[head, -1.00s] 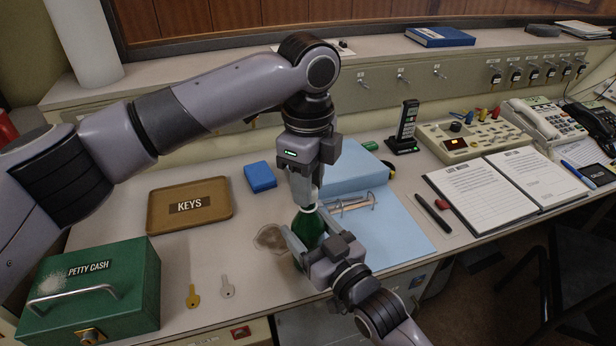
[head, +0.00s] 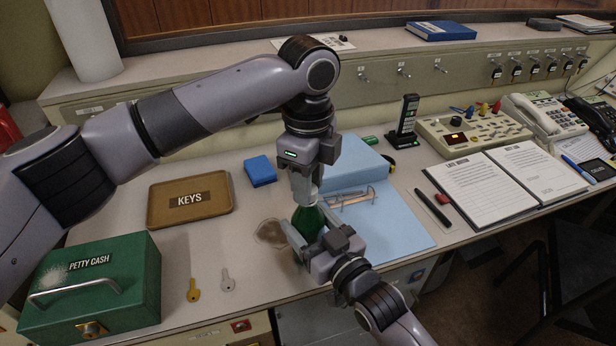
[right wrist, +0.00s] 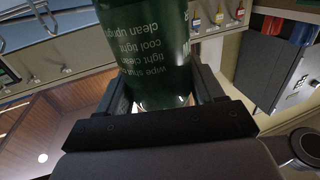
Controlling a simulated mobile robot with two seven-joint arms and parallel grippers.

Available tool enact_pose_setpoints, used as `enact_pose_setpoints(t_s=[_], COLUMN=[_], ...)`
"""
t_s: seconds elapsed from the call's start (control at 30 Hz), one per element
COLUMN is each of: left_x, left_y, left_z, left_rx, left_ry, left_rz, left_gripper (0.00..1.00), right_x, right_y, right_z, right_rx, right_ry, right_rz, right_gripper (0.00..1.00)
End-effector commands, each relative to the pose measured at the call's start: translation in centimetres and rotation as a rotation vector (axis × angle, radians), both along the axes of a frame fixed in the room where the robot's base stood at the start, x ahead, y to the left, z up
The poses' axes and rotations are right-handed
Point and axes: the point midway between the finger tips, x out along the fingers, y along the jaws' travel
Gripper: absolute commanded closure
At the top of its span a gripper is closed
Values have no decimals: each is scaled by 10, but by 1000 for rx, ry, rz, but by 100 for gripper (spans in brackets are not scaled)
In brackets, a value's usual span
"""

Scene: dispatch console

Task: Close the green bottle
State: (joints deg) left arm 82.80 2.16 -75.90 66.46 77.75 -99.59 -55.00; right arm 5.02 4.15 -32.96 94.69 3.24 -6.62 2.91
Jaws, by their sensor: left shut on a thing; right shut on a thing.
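The green bottle (head: 307,222) stands upright between the fingers of my right gripper (head: 309,236), which is shut on its body from the front. In the right wrist view the bottle (right wrist: 148,50) shows pale printed lettering, with a finger on each side. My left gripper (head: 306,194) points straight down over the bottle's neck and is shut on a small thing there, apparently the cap. The fingers hide most of the cap and neck, so I cannot tell how it sits on the bottle.
A brown KEYS tray (head: 190,200), a green petty cash box (head: 95,285), two keys (head: 194,290) and a blue block (head: 260,170) are on the left. A stain (head: 270,233) is beside the bottle. A blue folder (head: 395,225) lies right, with an open log book (head: 490,180) beyond.

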Motion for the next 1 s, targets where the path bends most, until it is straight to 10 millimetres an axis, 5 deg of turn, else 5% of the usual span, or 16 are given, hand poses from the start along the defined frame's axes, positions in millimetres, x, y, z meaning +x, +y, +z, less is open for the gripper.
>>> enact_pose_setpoints(t_s=[0.23,1.0], left_x=[0,0], left_y=[0,0], left_z=[0,0], left_rx=[0,0], left_ry=[1,-2], left_rz=[-187,-1429], left_gripper=[95,95], right_x=[0,0], right_y=[0,0], right_z=[-1,-1], right_rx=[-2,-2], right_ry=[3,3], right_rz=[0,0], right_gripper=[100,100])
